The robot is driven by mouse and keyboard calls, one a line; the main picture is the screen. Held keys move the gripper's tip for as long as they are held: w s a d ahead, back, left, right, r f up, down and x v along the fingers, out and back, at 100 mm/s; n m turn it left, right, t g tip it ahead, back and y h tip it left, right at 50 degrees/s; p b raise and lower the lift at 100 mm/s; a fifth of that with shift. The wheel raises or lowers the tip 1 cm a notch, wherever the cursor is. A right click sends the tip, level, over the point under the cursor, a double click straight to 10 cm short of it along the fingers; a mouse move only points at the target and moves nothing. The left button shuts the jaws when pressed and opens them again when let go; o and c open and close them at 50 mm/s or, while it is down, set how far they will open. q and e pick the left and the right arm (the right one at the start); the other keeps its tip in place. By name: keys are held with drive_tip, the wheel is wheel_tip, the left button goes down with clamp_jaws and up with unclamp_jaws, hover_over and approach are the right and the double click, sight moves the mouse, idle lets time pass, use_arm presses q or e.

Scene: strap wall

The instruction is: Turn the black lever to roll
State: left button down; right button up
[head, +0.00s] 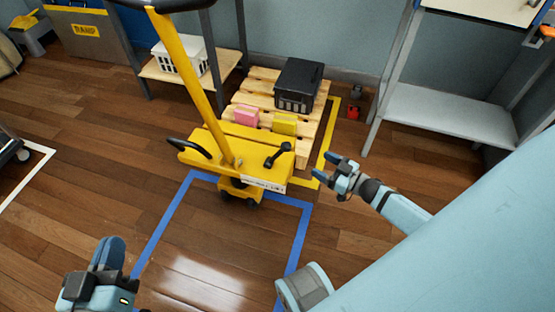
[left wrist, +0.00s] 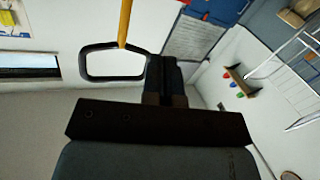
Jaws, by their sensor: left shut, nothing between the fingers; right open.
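The black lever (head: 277,155) with a knob end sits on the right part of the yellow pallet jack (head: 215,152), above a white label strip (head: 263,184) too small to read. A second black handle (head: 189,147) is on the jack's left side. My right gripper (head: 333,172) is open and empty, to the right of the lever and apart from it. My left gripper (head: 108,254) is shut and empty at the lower left, away from the jack.
A wooden pallet (head: 257,82) behind the jack carries a black crate (head: 299,85), a pink box (head: 246,116) and a yellow box (head: 284,124). A grey shelf (head: 448,116) stands at right. Blue tape (head: 157,232) marks clear floor in front of the jack.

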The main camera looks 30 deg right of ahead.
wheel_tip(320, 180, down, 3)
drive_tip(key=w+d+b, duration=0.1)
drive_tip(key=b, duration=0.3)
approach(286, 147)
drive_tip(key=w+f, duration=0.2)
drive_tip(key=w, duration=0.1)
drive_tip(key=shift+y, duration=0.3)
drive_tip(key=b+x, duration=0.2)
drive_tip(key=x, duration=0.5)
drive_tip(key=shift+w+r, duration=0.1)
drive_tip(key=shift+w, duration=0.15)
use_arm(q)
drive_tip(key=f, duration=0.1)
drive_tip(key=w+f+m, duration=0.1)
drive_tip(key=f+m, duration=0.1)
drive_tip(key=shift+w+a+f+h, duration=0.25)
drive_tip(key=shift+w+h, duration=0.15)
use_arm(e)
drive_tip(key=shift+w+a, duration=0.1)
drive_tip(key=shift+w, duration=0.05)
